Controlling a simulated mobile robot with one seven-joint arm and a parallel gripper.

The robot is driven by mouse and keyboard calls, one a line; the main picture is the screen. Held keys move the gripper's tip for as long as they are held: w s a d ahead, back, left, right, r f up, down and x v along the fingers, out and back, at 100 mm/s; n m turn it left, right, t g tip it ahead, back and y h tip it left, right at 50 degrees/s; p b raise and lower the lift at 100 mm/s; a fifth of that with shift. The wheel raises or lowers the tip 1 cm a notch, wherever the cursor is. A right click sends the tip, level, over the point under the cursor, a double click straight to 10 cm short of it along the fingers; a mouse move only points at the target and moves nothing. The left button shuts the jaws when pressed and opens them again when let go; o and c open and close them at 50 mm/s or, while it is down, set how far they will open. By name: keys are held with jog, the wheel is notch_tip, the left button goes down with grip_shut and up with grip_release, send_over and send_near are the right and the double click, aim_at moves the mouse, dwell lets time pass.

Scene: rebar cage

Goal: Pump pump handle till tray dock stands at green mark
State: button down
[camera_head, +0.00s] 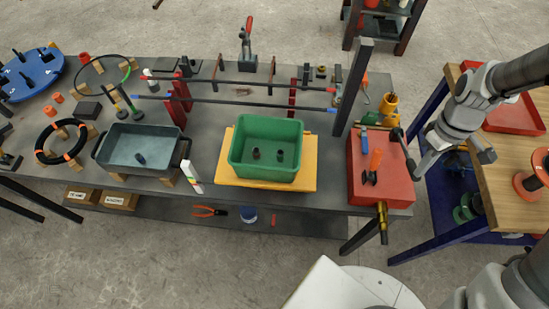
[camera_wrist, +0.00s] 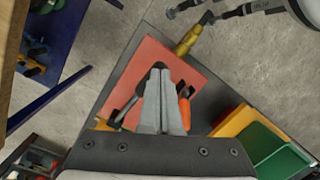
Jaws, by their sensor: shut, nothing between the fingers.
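The red pump box (camera_head: 366,187) stands at the right end of the grey bench. Its pump handle (camera_head: 403,147), a dark lever with a black knob, rises at the box's right side. The tray dock (camera_head: 268,183) is a yellow-orange platform carrying a green bin (camera_head: 268,134). A white gauge post (camera_head: 191,177) with coloured marks leans left of it; its exact level against the green mark is too small to tell. My gripper (camera_head: 420,172) is shut and empty beside the lever; contact cannot be told. In the wrist view the shut fingers (camera_wrist: 158,75) lie over the red box (camera_wrist: 170,58).
A grey tray (camera_head: 140,150) stands on the left. A wooden table (camera_head: 515,160) is on the right. A dark upright post (camera_head: 352,85) stands behind the box.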

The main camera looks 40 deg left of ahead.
aim_at(416, 179)
jog(key=shift+s+d+f+b, duration=0.1)
jog(key=shift+s+f+b, duration=0.1)
jog(key=shift+f+b, duration=0.4)
jog(key=shift+f, duration=0.2)
jog(key=shift+s+d+f+b, duration=0.1)
jog(key=shift+f+b, duration=0.3)
jog(key=shift+f, duration=0.15)
jog(key=shift+s+d+f+b, duration=0.1)
jog(key=shift+s+f+b, duration=0.05)
jog(key=shift+f+b, duration=0.45)
jog(key=shift+f, duration=0.2)
jog(key=shift+f, duration=0.25)
jog(key=r+p, duration=0.2)
jog(key=r, duration=0.1)
jog(key=w+a+r+p, duration=0.1)
jog(key=r+p, duration=0.1)
jog(key=w+r+p, duration=0.1)
jog(key=r+p, duration=0.1)
jog(key=r, duration=0.1)
jog(key=shift+w+a+r, duration=0.25)
jog(key=shift+a+r, duration=0.1)
